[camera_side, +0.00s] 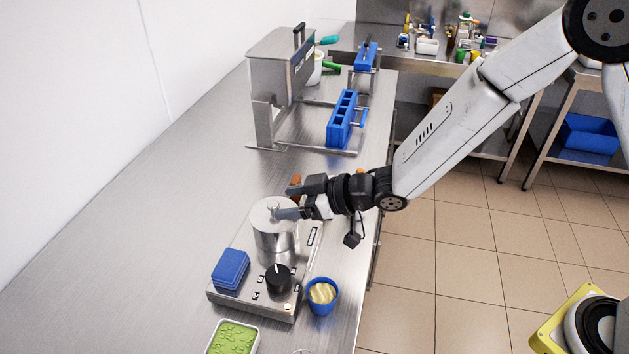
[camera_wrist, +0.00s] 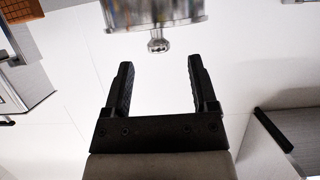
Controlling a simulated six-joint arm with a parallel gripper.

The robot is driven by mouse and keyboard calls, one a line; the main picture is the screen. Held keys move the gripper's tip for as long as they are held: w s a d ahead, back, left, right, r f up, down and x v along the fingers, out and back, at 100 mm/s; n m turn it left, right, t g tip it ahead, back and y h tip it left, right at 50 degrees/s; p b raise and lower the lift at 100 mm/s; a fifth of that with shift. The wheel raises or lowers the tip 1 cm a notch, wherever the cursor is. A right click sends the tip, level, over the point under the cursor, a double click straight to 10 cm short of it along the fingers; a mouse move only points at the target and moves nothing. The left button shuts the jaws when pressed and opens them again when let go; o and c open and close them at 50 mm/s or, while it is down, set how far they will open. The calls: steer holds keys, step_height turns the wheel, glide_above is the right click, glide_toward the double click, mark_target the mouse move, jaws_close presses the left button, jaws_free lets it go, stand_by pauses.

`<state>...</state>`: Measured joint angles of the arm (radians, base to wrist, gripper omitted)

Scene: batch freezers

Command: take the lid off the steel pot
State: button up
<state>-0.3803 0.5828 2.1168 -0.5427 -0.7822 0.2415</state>
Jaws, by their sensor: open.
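The steel pot (camera_side: 275,241) stands upright on a hot plate with a black dial. Its flat lid (camera_side: 262,216) is on top, with a small knob in the middle. In the wrist view the pot (camera_wrist: 152,13) appears upside down at the top edge, with the lid knob (camera_wrist: 158,46) pointing down. My gripper (camera_side: 281,213) reaches in from the right at lid height, its fingertips beside the knob. In the wrist view my gripper (camera_wrist: 160,63) is open and empty; the knob lies just ahead of the gap between the fingers, not clearly between them.
A steel machine (camera_side: 280,75) and blue mould (camera_side: 345,120) stand behind. The bench's left side is clear.

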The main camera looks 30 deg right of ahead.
mark_target(276, 204)
steer(key=shift+x, duration=2.1)
steer(key=shift+d, duration=0.1)
jaws_close()
